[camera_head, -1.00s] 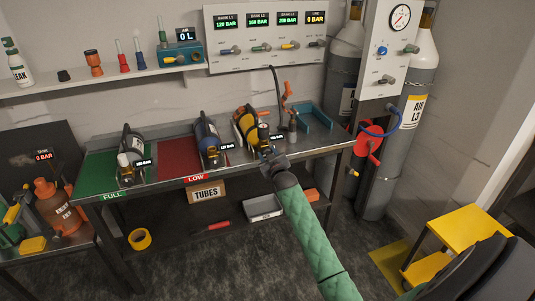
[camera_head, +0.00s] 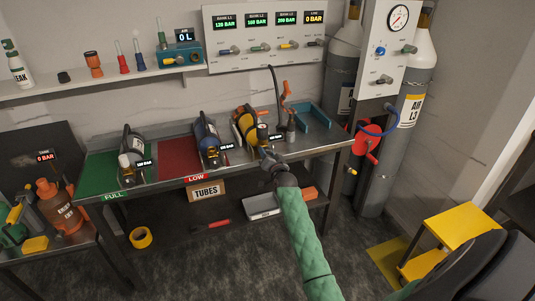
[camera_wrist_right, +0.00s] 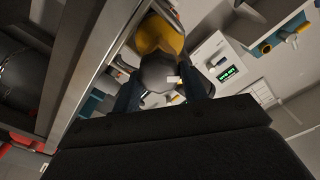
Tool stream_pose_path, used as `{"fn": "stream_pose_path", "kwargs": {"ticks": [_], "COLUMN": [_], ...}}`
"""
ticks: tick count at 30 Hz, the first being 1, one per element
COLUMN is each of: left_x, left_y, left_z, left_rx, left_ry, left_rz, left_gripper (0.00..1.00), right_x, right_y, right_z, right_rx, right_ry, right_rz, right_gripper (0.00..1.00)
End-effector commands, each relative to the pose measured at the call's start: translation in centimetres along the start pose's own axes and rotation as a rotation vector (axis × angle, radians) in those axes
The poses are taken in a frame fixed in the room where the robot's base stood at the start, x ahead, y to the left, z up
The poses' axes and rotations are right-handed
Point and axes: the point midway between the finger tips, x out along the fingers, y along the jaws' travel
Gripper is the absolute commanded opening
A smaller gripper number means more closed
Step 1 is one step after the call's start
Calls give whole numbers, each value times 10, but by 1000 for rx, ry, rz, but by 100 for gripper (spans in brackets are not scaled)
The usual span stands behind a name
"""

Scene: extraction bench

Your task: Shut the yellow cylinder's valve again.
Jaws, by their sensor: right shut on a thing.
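The yellow cylinder (camera_head: 243,124) lies on the steel bench, right of the red mat, its valve end towards me. A small gauge (camera_head: 262,133) and a dark readout stand at that end; the readout is too small to read. My right gripper (camera_head: 267,157) is at the valve end, its arm coming up from below. In the right wrist view, the gripper's fingers (camera_wrist_right: 162,90) close on both sides of a round grey valve knob (camera_wrist_right: 157,70), with the yellow cylinder (camera_wrist_right: 160,36) behind. The knob's turn cannot be told. My left gripper is out of view.
A blue cylinder (camera_head: 207,137) lies left of the yellow one, and a dark cylinder (camera_head: 130,148) on the green mat. A hose, an orange-handled fitting (camera_head: 286,90) and a blue tray (camera_head: 313,119) are close on the right. Tall grey cylinders (camera_head: 402,125) stand beyond.

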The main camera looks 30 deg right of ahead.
Motion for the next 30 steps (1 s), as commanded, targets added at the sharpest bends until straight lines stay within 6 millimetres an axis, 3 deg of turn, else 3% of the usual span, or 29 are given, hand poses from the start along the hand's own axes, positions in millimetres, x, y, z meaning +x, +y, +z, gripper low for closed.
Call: {"fn": "stream_pose_path", "kwargs": {"ticks": [18,30], "left_x": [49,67], "left_y": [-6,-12], "left_z": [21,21], "left_rx": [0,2], "left_ry": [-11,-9], "left_rz": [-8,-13], "left_gripper": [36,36], "right_x": [-1,-1], "right_y": [2,3], "right_z": [4,6], "right_rx": [551,733], "right_ry": [-6,-7], "right_rz": [3,4], "right_gripper": [20,20]}}
